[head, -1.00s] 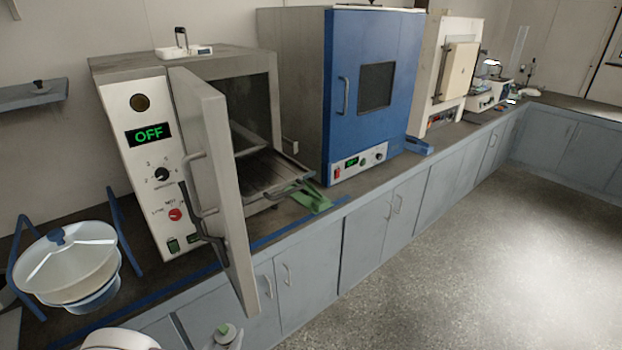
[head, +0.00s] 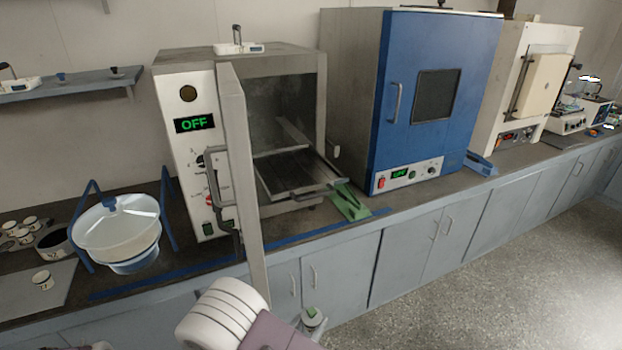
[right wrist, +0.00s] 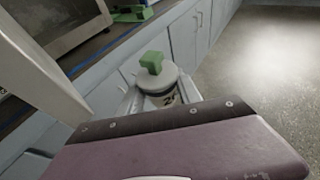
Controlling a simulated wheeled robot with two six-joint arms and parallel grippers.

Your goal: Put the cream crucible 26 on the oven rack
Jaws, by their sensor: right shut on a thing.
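My right gripper (right wrist: 160,100) is shut on a pale lidded crucible (right wrist: 163,88), which has a green knob on its lid. Its dark number starts with 2; the second digit is partly hidden. The oven rack (head: 290,180) is a dark slatted shelf sticking partly out of the left oven (head: 237,62). The oven's door (head: 245,180) stands open towards me, left of the rack. My left gripper is not seen.
A green stand (head: 348,203) is on the counter right of the rack. A blue oven (head: 437,95) stands shut further right. The floor (head: 480,270) is clear.

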